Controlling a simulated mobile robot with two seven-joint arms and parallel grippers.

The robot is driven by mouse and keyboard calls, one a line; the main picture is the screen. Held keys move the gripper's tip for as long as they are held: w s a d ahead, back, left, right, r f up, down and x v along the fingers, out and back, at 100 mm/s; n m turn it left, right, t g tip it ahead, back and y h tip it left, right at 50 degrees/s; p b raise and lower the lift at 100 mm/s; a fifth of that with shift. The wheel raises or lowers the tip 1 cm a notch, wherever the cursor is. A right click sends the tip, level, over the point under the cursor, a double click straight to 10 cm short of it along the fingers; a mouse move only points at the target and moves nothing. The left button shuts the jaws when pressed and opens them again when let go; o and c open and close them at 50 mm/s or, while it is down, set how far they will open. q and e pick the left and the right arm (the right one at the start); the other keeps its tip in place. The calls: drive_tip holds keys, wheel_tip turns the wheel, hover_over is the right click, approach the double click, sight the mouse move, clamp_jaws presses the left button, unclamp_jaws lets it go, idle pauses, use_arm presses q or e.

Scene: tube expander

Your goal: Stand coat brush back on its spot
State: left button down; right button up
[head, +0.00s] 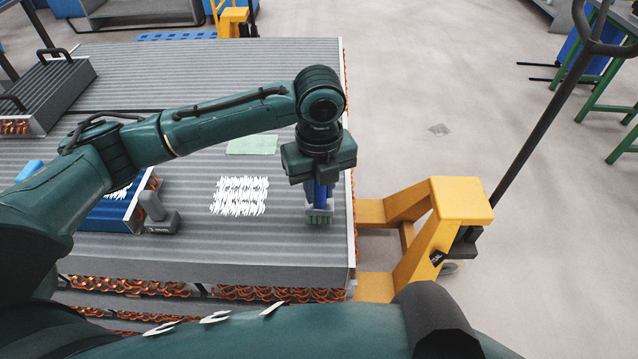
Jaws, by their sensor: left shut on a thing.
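The coat brush (320,217), with a blue handle and green bristles, is upright with its bristles down near the right edge of the ribbed grey coil surface (200,250). My left gripper (319,186) points down and is shut on the brush's blue handle from above. I cannot tell whether the bristles touch the surface. A pale green flat pad (252,145) lies behind and to the left of the brush. A patch of white strips (240,196) lies to its left. My right gripper is not in view.
A grey handheld tool (158,218) stands left of the white patch, beside a blue tray (112,212) partly behind my arm. A finned block with black handles (48,90) sits at the back left. A yellow pallet jack (455,200) stands right of the coil stack.

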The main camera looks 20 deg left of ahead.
use_arm(q)
drive_tip(key=shift+f, duration=0.65)
drive_tip(key=c, duration=1.2)
unclamp_jaws()
drive_tip(key=shift+r, duration=4)
